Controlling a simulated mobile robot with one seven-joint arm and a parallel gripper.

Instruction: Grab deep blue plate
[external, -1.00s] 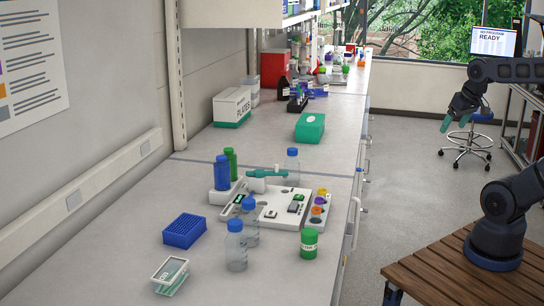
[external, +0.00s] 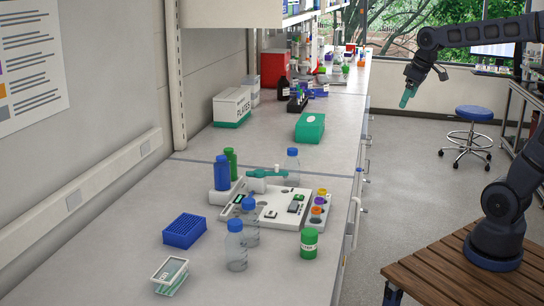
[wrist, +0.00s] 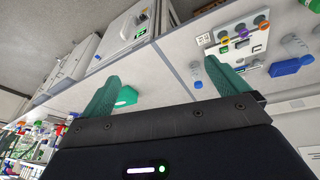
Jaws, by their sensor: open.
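The deep blue plate (external: 184,231), a low block with a gridded top, lies flat on the near part of the bench, toward the wall. My gripper (external: 407,95) is in the air over the floor to the right of the bench, far from the plate and pointing downward. In the wrist view my gripper (wrist: 165,88) shows two green fingers spread apart with nothing between them.
Blue and green bottles (external: 222,172) stand behind. A small clear-and-green box (external: 170,275) lies in front. A green box (external: 310,127) sits farther back.

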